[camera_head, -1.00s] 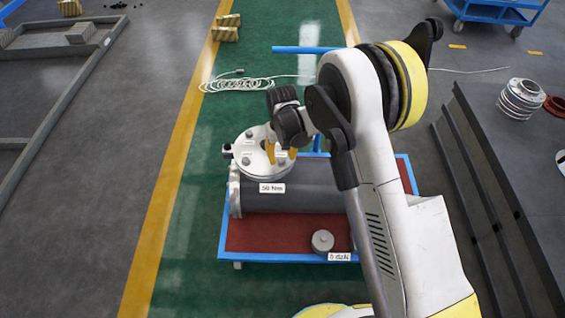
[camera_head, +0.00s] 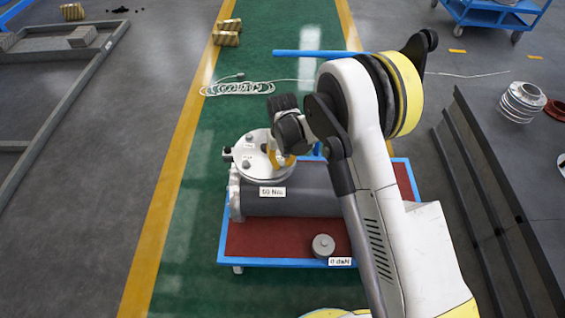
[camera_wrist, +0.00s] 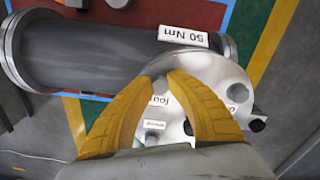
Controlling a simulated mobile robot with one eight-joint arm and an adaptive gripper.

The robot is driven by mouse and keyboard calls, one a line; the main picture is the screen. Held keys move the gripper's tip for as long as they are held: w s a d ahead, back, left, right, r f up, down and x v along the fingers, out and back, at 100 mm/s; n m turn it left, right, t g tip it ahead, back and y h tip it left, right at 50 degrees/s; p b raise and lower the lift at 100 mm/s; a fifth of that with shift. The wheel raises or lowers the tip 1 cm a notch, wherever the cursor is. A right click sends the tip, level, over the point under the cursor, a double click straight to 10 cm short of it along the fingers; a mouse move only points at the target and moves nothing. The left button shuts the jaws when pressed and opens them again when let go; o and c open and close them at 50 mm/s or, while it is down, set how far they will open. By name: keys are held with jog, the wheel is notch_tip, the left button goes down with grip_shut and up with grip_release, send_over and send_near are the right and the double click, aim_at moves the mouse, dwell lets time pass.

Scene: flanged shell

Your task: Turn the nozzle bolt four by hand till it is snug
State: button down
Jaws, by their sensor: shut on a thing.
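The round metal nozzle flange (camera_head: 250,170) sits on top of the left end of the dark cylindrical shell (camera_head: 320,197). The flange also shows in the wrist view (camera_wrist: 205,68), with several bolts around its face. My gripper (camera_head: 279,160) is over the right side of the flange, yellow fingers pointing down. In the wrist view my fingertips (camera_wrist: 162,80) are close together on a small bolt head (camera_wrist: 160,86) at the flange. The fingers hide most of that bolt. A small label beside it is upside down and partly covered, so I cannot read it fully.
A "50 Nm" tag (camera_head: 272,192) is at the flange's front edge. The shell lies on a red-topped, blue-edged cart (camera_head: 285,240) with a grey round knob (camera_head: 323,245) and a "0 daN" tag (camera_head: 340,261). Dark steel beams (camera_head: 490,190) stand at right.

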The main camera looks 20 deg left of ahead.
aim_at(281, 164)
jog(key=shift+m, duration=0.3)
jog(key=m, duration=0.4)
jog(key=shift+s+a+f+m+b, duration=0.1)
jog(key=shift+m+b, duration=0.2)
jog(key=shift+a+m, duration=0.1)
jog(key=shift+m, duration=2.2)
jog(key=c, duration=1.3)
grip_release()
jog(key=shift+o, duration=0.2)
notch_tip(281, 164, up, 12)
